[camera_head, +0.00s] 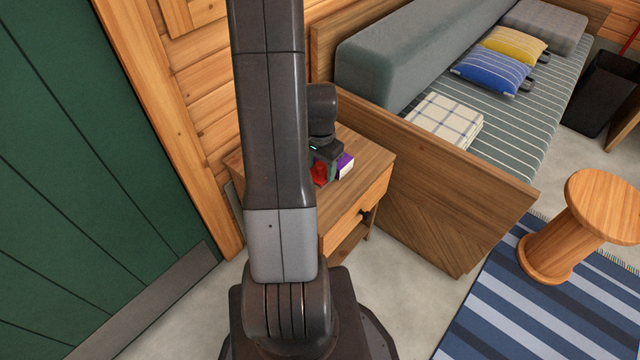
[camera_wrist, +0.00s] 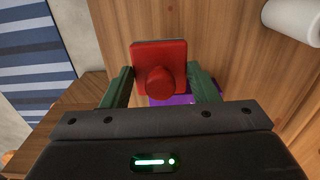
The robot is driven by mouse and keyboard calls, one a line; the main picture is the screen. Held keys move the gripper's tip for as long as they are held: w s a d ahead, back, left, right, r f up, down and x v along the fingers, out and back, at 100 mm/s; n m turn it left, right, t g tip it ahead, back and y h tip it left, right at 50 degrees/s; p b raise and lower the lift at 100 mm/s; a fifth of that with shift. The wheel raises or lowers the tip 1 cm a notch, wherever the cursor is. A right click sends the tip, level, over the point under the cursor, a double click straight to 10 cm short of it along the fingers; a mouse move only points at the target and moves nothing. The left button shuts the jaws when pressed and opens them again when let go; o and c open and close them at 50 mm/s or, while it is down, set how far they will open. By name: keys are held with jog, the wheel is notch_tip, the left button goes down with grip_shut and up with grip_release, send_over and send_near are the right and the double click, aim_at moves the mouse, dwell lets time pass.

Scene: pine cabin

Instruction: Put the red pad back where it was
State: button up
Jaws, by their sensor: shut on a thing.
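The red pad (camera_wrist: 160,55), a flat square with a round red knob (camera_wrist: 160,82), is between the two green fingers of my gripper (camera_wrist: 162,88) in the wrist view. The gripper is shut on it. In the head view the red pad (camera_head: 319,174) shows partly beside my arm, over the small wooden nightstand (camera_head: 372,157), with my gripper (camera_head: 326,168) at it. A purple thing (camera_wrist: 180,99) lies behind and below the pad in the wrist view. Whether the pad touches anything beneath is hidden.
A purple-and-white thing (camera_head: 345,166) is close to the gripper on the nightstand. A white roll (camera_wrist: 293,18) shows at the wrist view's upper right. The wooden bench end (camera_head: 450,205) stands right of the nightstand, and a green door (camera_head: 90,170) is left. My arm hides much of the nightstand.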

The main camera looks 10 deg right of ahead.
aim_at(320, 173)
jog(key=shift+f+b, duration=0.45)
jog(key=shift+f, duration=2.15)
jog(key=o, duration=0.9)
notch_tip(320, 173, up, 12)
jog(key=p, duration=0.2)
jog(key=shift+p, duration=0.3)
